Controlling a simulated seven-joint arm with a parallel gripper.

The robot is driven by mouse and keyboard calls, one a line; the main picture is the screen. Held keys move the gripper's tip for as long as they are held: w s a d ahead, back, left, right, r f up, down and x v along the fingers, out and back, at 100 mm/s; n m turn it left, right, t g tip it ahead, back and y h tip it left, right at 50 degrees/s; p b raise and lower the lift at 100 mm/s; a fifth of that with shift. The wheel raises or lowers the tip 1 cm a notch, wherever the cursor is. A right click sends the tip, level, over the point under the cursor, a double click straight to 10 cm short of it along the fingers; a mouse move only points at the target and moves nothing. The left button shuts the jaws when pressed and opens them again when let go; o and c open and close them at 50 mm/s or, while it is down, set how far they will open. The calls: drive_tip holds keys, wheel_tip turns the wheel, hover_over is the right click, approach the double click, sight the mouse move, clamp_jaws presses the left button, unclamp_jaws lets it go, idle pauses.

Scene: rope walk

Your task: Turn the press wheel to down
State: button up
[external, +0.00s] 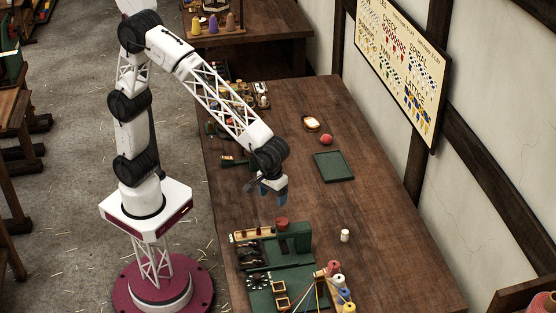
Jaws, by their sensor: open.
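My gripper (273,198) hangs over the left part of the wooden table, with blue fingers pointing down. It is open, and I see nothing between its fingers. Below it in the picture stands a dark green press-like frame (298,238) with a round red-brown part (281,223) at its top. This part may be the press wheel, but it is too small to tell for sure or to read its setting. My gripper is above and apart from it.
A dark green tray (334,167), a red ball (326,139) and a small white jar (345,236) are on the wooden table (390,225). Coloured thread spools (341,281) stand at the front. Tools crowd the left edge. The table's right side is mostly clear beside the wall.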

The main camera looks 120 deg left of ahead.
sight(282, 221)
drive_tip(key=shift+n, duration=0.8)
drive_tip(key=shift+w+a+f, duration=0.1)
drive_tip(key=shift+w+f, duration=0.55)
drive_tip(key=shift+w, duration=0.3)
drive_tip(key=shift+w+a+f, duration=0.1)
drive_tip(key=shift+w+f, duration=0.5)
drive_tip(key=shift+w, duration=0.3)
drive_tip(key=shift+f, duration=0.1)
drive_tip(key=shift+f, duration=3.8)
drive_tip(key=shift+c, duration=0.2)
drive_tip(key=c, duration=0.9)
